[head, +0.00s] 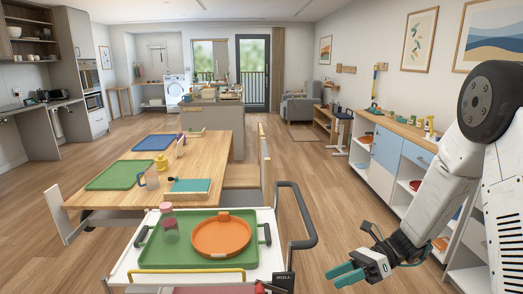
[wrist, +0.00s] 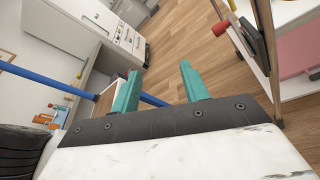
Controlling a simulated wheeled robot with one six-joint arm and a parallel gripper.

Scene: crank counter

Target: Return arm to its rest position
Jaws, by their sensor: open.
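My gripper (head: 345,275) shows at the lower right of the head view, at the end of my bent arm. It hangs to the right of the cart, apart from it. In the wrist view its two teal fingers (wrist: 157,95) stand apart with nothing between them. Wooden floor shows beyond the fingertips.
A white cart (head: 120,272) with a dark handle stands at front centre, bearing a green tray (head: 160,256) and an orange dish (head: 221,236). A wooden table (head: 222,150) is behind it. A low cabinet (head: 385,152) lines the right wall. Floor (head: 310,185) between is clear.

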